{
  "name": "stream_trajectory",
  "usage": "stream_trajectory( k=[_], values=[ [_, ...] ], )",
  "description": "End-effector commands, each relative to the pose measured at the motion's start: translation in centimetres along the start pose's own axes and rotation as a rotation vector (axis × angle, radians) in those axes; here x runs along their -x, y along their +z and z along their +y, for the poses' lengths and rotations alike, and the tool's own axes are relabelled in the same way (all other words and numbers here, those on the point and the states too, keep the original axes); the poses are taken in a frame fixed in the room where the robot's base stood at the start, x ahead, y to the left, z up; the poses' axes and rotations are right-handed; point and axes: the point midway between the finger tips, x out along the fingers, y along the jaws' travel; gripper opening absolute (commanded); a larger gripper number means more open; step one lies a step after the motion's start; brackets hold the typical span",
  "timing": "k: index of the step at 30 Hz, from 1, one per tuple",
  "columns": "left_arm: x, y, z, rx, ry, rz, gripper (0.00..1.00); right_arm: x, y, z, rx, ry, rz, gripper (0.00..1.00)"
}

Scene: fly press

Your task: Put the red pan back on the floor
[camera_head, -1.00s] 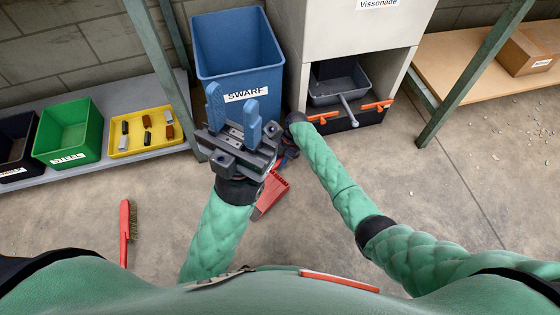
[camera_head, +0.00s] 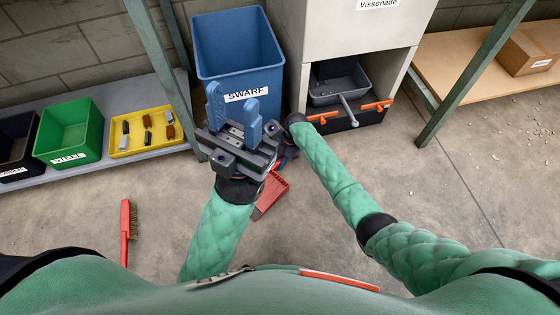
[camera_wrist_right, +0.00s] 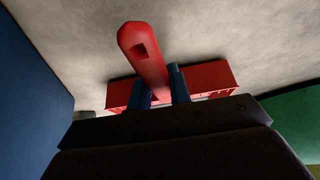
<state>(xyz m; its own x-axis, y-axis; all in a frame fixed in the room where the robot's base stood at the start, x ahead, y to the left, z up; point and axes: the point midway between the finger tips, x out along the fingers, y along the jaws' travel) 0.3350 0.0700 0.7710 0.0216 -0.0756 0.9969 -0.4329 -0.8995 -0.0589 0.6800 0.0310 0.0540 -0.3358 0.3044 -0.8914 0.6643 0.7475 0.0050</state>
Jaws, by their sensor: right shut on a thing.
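The red pan (camera_head: 270,193) shows in the head view below the blue SWARF bin, partly hidden behind my left gripper. In the right wrist view the pan's red handle (camera_wrist_right: 143,55) passes between the blue fingers of my right gripper (camera_wrist_right: 160,88), which is shut on it. The pan's wide red body (camera_wrist_right: 205,80) lies beyond the fingers, close to the concrete floor; I cannot tell whether it touches. My left gripper (camera_head: 232,112) is open and empty, its two blue fingers apart in front of the bin. It hides most of the right gripper in the head view.
A red-handled brush (camera_head: 127,230) lies on the floor at left. A green bin (camera_head: 68,130) and yellow tray (camera_head: 145,133) sit on the low shelf.

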Motion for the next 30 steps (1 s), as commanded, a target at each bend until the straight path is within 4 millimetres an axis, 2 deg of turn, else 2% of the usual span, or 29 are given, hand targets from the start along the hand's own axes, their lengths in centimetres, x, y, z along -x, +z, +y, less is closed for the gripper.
stream_trajectory(
  k=[30],
  values=[
    [-0.23, 0.01, -0.05, -0.002, -0.007, 0.004, 0.36, -0.45, 0.29, 0.02, 0.0, 0.001, 0.0, 0.0]
  ],
)
